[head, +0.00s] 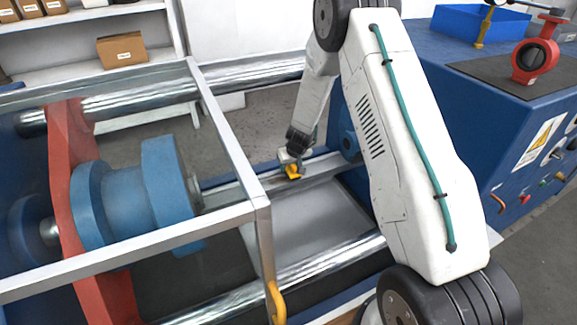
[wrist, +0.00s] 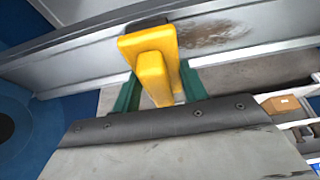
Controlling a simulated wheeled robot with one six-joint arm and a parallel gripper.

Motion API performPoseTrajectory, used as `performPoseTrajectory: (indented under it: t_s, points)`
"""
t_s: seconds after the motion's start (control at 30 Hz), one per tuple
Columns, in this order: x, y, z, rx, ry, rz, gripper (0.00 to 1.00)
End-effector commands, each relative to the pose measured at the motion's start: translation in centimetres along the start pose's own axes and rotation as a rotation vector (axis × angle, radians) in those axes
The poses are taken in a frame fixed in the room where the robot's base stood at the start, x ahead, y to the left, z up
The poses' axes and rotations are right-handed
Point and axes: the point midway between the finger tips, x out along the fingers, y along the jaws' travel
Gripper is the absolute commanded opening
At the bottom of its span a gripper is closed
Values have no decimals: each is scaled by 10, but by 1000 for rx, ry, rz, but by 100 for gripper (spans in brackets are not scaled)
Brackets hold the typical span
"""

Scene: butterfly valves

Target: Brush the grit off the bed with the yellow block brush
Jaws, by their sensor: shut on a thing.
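The yellow block brush (wrist: 150,60) is in my gripper (wrist: 157,88), whose green fingers stand on either side of its handle. In the head view the brush (head: 293,173) shows small at the end of my arm, over the grey bed (head: 325,174) of the machine. In the wrist view the brush is at the bed (wrist: 275,25). A brown patch of grit (wrist: 213,36) lies on the bed just right of the brush. I cannot tell whether the brush touches the bed. The grit is not clear in the head view.
A silver guard frame (head: 230,140) stands left of my gripper, around a blue cylinder part (head: 165,185) and a red plate (head: 75,150). Polished bars (head: 325,262) run along the machine. A blue cabinet (head: 470,120) with a red valve (head: 533,60) is at the right.

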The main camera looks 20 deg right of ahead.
Motion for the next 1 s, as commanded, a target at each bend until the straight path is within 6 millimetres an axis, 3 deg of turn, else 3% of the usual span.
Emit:
performPoseTrajectory:
  t_s: [1.0]
  points:
    - [2, -73, 3, -5, -6, -2, 25]
